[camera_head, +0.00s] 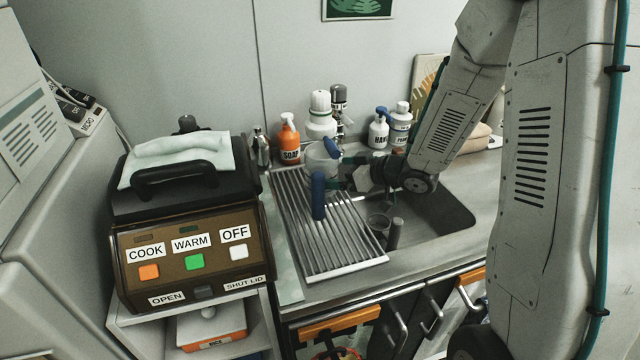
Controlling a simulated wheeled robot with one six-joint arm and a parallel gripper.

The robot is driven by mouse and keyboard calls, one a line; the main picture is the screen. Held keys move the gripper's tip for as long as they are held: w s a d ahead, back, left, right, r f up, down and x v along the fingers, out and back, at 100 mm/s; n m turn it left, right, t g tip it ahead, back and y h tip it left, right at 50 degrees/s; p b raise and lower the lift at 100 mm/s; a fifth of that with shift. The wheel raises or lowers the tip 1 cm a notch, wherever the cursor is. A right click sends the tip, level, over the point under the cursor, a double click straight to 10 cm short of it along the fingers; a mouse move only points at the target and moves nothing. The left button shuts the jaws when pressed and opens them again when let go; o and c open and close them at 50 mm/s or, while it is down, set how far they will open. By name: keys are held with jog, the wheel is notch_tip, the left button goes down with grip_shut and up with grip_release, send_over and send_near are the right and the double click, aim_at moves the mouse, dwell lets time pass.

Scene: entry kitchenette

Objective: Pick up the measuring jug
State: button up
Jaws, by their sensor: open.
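A pale, translucent vessel (318,160), which looks like the measuring jug, stands at the back of the ribbed draining rack (335,262). A blue part shows at its upper right and may be its handle. My gripper (346,176) is open, low over the rack's right side, just right of the jug. The jaws are small and dark here, and I cannot tell whether they touch the jug. The jug's lower right is partly hidden by the gripper.
An orange soap bottle (289,140) and white dispensers (379,130) line the wall. A cooker (190,225) stands left.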

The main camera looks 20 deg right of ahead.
aim_at(323, 168)
jog(key=x, duration=0.5)
jog(key=shift+w+a, duration=0.1)
jog(key=shift+w, duration=0.3)
jog(key=shift+r, duration=0.1)
jog(key=c, duration=1.3)
jog(key=shift+r, duration=0.15)
